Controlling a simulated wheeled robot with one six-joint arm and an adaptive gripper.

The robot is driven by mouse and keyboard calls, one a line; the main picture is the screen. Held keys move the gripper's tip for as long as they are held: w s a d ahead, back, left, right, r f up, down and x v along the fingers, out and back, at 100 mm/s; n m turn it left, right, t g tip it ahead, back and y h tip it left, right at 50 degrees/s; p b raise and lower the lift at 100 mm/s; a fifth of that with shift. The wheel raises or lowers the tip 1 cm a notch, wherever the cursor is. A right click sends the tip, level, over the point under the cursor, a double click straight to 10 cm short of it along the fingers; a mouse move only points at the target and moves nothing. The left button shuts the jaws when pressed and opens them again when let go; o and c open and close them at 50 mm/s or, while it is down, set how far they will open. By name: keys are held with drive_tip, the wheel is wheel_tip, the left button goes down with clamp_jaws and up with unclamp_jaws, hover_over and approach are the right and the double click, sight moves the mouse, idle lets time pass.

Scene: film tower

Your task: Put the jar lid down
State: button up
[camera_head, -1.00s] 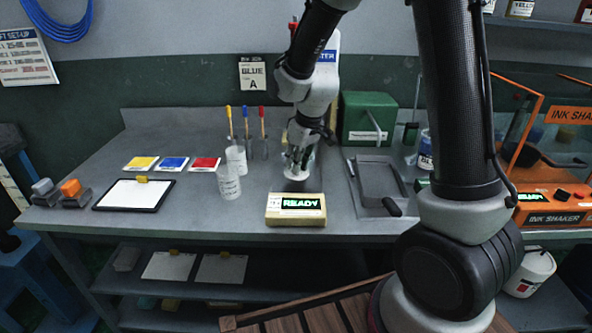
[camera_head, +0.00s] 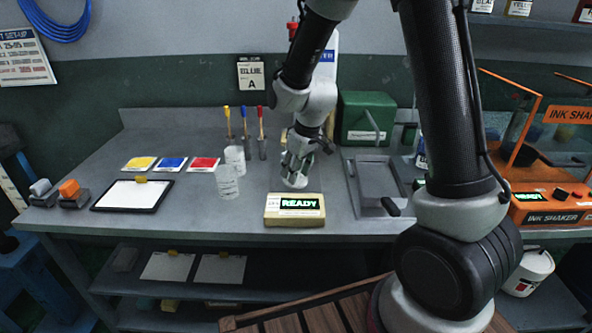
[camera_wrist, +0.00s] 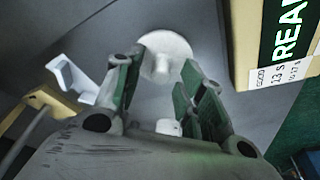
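The jar lid (camera_wrist: 168,48) is a white round disc with a small knob, seen just beyond my fingertips in the wrist view. It also shows as a white shape (camera_head: 294,182) under my gripper in the head view, close behind the READY device. It appears to lie on the grey bench top. My gripper (camera_wrist: 162,68) points down over it, fingers spread, with the knob between the fingertips and a gap visible on each side. A small white piece (camera_wrist: 168,127) shows between the fingers nearer the palm; I cannot tell what it is.
The READY device (camera_head: 295,210) stands just in front of the lid. A grey tray (camera_head: 378,180) lies right, before a green box (camera_head: 366,118). Bench between cups and lid is clear.

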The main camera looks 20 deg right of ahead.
sight(305, 184)
drive_tip(key=v, duration=1.2)
drive_tip(key=s+d+r+m, duration=0.3)
drive_tip(key=s+d, duration=0.3)
drive_tip(key=s, duration=0.6)
drive_tip(key=s+d+r+m+t+h, duration=0.1)
drive_tip(key=s+d+r+m, duration=0.2)
drive_tip(key=s+d+r, duration=0.3)
drive_tip(key=s+d, duration=0.1)
drive_tip(key=s, duration=0.4)
drive_tip(key=shift+s+d+t, duration=0.2)
drive_tip(key=shift+s+t, duration=0.1)
drive_tip(key=shift+s, duration=0.1)
drive_tip(key=shift+r, duration=0.1)
